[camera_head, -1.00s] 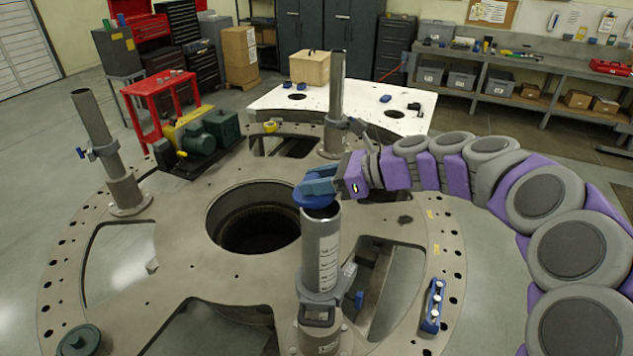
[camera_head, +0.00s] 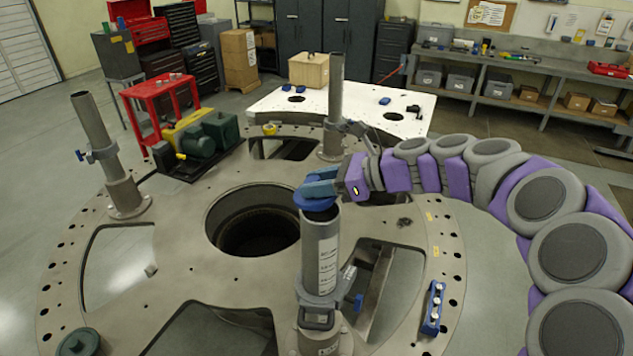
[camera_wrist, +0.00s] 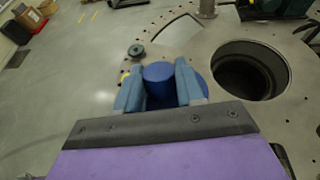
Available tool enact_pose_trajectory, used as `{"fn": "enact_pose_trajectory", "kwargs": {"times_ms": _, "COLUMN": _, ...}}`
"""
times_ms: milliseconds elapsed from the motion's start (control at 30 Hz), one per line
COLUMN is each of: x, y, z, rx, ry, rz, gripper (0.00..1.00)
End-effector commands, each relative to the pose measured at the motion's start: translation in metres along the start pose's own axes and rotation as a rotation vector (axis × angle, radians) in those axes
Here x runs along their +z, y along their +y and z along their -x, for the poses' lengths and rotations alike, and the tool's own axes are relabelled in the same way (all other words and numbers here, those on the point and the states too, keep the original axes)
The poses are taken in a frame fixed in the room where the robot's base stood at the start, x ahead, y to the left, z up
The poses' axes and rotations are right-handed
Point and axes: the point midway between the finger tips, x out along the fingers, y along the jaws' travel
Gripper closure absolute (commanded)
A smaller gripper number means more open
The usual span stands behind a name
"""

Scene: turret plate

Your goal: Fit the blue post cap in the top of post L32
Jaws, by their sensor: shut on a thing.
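The blue post cap (camera_head: 311,201) is at the top of the near post (camera_head: 322,250), a grey upright tube with a pale scale strip. Part of the post's dark mouth shows just below the cap, so the cap does not cover it fully. Whether they touch I cannot tell. My gripper (camera_head: 318,187) comes from the right and is shut on the cap. In the wrist view its two blue-grey fingers (camera_wrist: 158,88) stand either side of the cap's round blue knob (camera_wrist: 159,72), with the wider rim partly hidden behind them. The label L32 is not readable on any post.
Another post (camera_head: 97,140) stands at left and one (camera_head: 335,105) at the back. The turret plate (camera_head: 165,285) has a large central hole (camera_head: 253,222) and several cutouts. A blue fixture (camera_head: 433,308) lies at right. A green-and-yellow pump (camera_head: 205,138) stands behind.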

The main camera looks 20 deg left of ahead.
Motion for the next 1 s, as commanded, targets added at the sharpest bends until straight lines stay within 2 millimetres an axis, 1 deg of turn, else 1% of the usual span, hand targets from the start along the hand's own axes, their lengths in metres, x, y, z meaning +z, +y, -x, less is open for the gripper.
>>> {"fn": "enact_pose_trajectory", "kwargs": {"times_ms": 1000, "x": -0.015, "y": 0.0, "z": -0.006, "rx": 0.001, "ry": -0.001, "rz": 0.0, "gripper": 1.0}}
